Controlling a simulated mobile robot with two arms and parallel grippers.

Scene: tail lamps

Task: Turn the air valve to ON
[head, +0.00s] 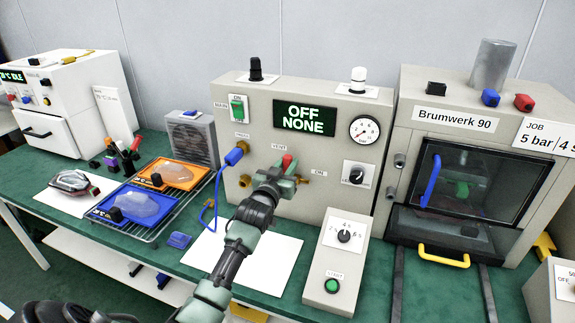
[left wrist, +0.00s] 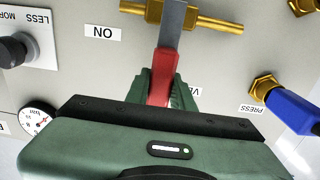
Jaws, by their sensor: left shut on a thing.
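The air valve is a brass fitting (left wrist: 205,20) on the front of the beige control panel (head: 255,190), with a lever that has a red grip (head: 287,160). The red grip also shows in the left wrist view (left wrist: 163,78). The lever points up toward the VENT label (head: 280,148), which the gripper partly covers in the wrist view. The ON label (head: 318,172) is to the right of the valve in the head view and shows upside down in the wrist view (left wrist: 103,31). My left gripper (head: 279,178) is shut on the red grip. My right gripper is out of view.
The panel display (head: 304,118) reads OFF NONE. A blue plug and hose (head: 235,154) hang left of the valve; a black knob (head: 356,174) is at right. A START box (head: 336,262) stands in front. Trays (head: 140,203) lie left; the Brumwerk 90 machine (head: 455,123) stands right.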

